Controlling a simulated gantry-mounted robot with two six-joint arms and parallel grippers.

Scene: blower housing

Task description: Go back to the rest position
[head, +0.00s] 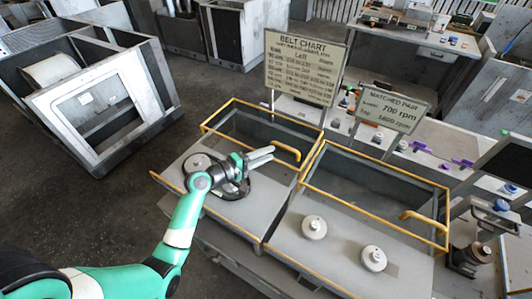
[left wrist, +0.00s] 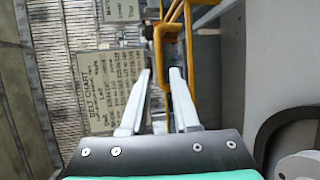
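My left gripper (head: 272,154) reaches in from the left on its green and white arm, above the left bin's front shelf. Its two pale fingers are apart with nothing held. In the left wrist view the gripper (left wrist: 161,72) also shows a gap between its fingers, with a yellow bar behind them. The fingertips appear close to the yellow handle (head: 287,149) of the left bin; contact cannot be told. A white disc (head: 198,161) and a dark belt loop (head: 238,191) lie on that shelf, partly hidden by the gripper. My right gripper is not in view.
The right bin's shelf holds two white discs (head: 314,227) (head: 373,258). The belt chart sign (head: 303,67) and matched pair sign (head: 391,109) stand behind the bins. A grey housing (head: 95,90) sits at left. The floor between it and the bins is clear.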

